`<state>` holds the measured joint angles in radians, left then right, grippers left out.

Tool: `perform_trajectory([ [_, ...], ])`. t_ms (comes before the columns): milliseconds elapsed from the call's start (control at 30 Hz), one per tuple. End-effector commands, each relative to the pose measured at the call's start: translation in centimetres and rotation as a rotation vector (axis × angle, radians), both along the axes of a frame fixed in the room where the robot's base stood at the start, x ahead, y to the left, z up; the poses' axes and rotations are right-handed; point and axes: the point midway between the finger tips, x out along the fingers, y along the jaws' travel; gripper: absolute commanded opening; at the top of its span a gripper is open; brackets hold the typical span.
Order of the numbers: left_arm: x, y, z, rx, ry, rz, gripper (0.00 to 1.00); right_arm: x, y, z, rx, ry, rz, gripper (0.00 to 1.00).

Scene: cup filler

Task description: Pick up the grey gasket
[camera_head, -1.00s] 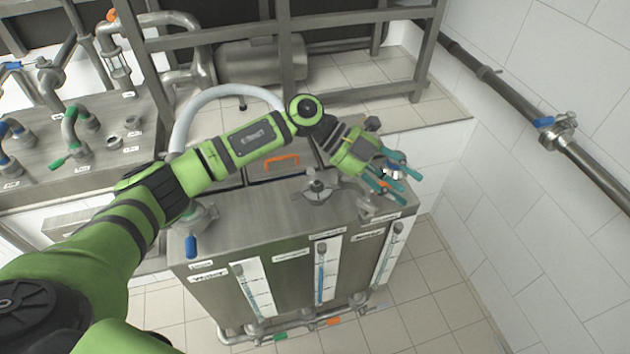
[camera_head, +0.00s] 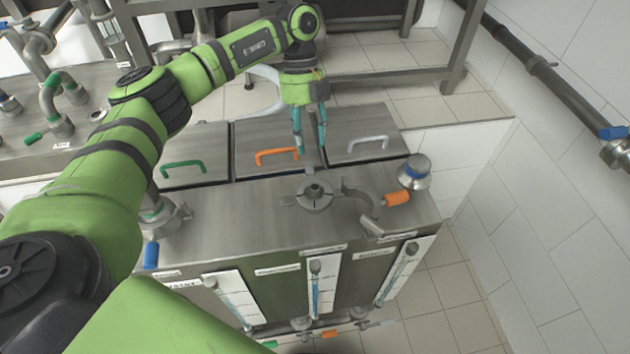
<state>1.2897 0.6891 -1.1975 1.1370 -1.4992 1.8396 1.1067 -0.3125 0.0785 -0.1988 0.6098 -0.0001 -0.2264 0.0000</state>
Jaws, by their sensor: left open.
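I cannot make out the grey gasket for sure. A round metal port (camera_head: 314,196) stands in the middle of the tank top, and a grey ring shape shows on it, too small to identify. My left gripper (camera_head: 311,148) is open, pointing down above the lids behind the port, near the orange handle (camera_head: 277,155). Its teal fingers show nothing clearly held between them. My right gripper is not in view.
An open clamp with an orange grip (camera_head: 396,198) lies right of the port. A metal cap with a blue top (camera_head: 416,168) sits at the tank's right end. Lids with a green handle (camera_head: 183,168) and a grey handle (camera_head: 367,142) flank the orange-handled one.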

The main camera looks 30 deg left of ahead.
Motion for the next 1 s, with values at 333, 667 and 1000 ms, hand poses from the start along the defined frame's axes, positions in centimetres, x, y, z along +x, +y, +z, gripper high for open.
perform_trajectory([
  [333,-1.9,-1.3,-3.9,-0.001,0.002,-0.002,0.47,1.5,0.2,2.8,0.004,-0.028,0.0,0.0],
  [667,-2.0,-1.4,-4.5,-0.002,-0.001,-0.002,0.35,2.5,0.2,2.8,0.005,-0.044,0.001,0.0],
  [1000,-2.0,-1.4,-4.5,-0.002,0.0,-0.002,0.03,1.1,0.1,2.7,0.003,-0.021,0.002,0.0],
])
